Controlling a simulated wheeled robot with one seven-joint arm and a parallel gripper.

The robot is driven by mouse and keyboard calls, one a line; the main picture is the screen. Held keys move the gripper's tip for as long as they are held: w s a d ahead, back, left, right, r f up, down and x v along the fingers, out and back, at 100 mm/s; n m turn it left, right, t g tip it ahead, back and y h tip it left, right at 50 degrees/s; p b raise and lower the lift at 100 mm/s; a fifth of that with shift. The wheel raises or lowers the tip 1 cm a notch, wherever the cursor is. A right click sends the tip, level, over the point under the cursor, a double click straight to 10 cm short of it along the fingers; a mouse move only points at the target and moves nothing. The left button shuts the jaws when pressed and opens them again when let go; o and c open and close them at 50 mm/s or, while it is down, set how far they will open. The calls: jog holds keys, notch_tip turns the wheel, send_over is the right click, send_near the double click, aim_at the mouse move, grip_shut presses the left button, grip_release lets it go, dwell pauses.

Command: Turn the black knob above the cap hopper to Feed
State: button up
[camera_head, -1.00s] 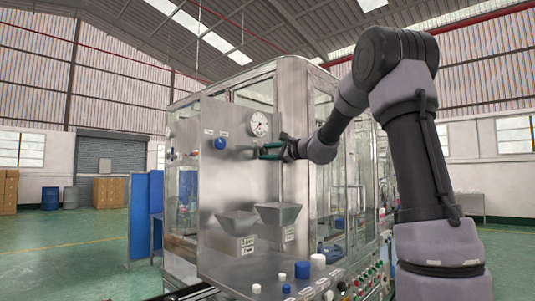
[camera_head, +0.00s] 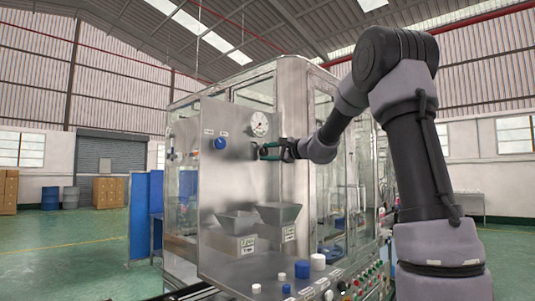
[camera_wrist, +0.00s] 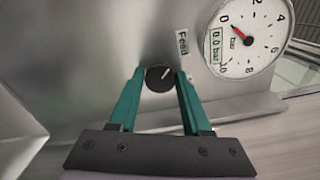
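The black knob (camera_wrist: 159,77) sits on the steel panel in the wrist view, with a white mark pointing to the upper right. The Feed label (camera_wrist: 183,42) is up and right of it, and the mark points roughly toward it. My gripper (camera_wrist: 160,76) has one teal fingertip on each side of the knob, very close to its edges. Whether both fingertips press on it cannot be told. In the head view my gripper (camera_head: 264,151) is at the panel below the gauge, covering the knob. The cap hopper (camera_head: 279,213) is lower down on the panel.
The gauge (camera_wrist: 249,38) is right of the knob in the wrist view and above my gripper in the head view (camera_head: 259,124). A blue knob (camera_head: 220,143) is to the left. A second hopper (camera_head: 237,222) and several blue and white caps (camera_head: 302,269) are below.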

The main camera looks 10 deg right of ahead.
jog(key=o, duration=0.3)
jog(key=shift+s, duration=0.1)
jog(key=v, duration=1)
jog(key=shift+s+d, duration=0.2)
jog(key=shift+s, duration=0.05)
